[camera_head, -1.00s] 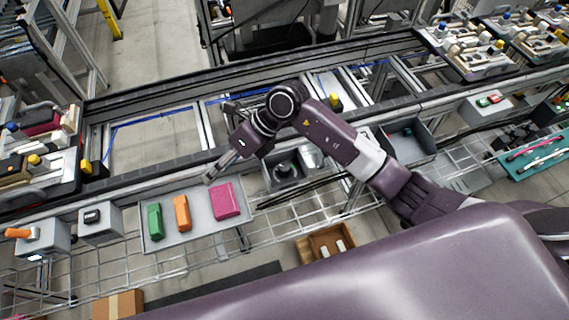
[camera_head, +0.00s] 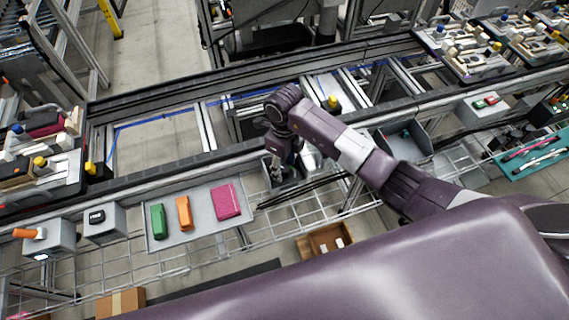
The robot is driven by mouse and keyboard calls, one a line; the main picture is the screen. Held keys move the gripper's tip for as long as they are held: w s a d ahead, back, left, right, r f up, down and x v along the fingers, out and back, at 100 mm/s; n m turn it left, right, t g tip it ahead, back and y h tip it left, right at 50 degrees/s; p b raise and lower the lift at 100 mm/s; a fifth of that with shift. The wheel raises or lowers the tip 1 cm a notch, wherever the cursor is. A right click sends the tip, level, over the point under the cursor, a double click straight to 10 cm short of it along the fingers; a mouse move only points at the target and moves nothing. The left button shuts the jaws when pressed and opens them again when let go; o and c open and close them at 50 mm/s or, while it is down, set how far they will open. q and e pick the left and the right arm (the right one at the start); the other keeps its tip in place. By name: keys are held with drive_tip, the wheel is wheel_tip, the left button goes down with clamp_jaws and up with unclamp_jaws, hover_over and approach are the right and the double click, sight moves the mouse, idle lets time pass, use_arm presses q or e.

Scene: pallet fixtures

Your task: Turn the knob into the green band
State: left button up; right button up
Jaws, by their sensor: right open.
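An orange knob or handle (camera_head: 30,233) sits on a grey box (camera_head: 62,240) at the far left of the rail. A lit white spot shows on the front of this box. I cannot make out a green band at this size. My right gripper (camera_head: 278,176) is open and points down over a small grey bin (camera_head: 297,186) near the middle, well to the right of the knob. Its fingers are small and partly lost against the dark bin. My left gripper is not in view.
A second grey box (camera_head: 105,226) with a small dark display stands beside the knob box. A grey tray (camera_head: 205,215) holds a green, an orange and a pink block. Another grey bin (camera_head: 409,150) and fixture pallets (camera_head: 480,50) lie to the right. A cardboard box (camera_head: 122,303) is below.

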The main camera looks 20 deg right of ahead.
drive_tip(key=shift+f, duration=0.2)
drive_tip(key=shift+c, duration=0.3)
drive_tip(key=c, duration=1.1)
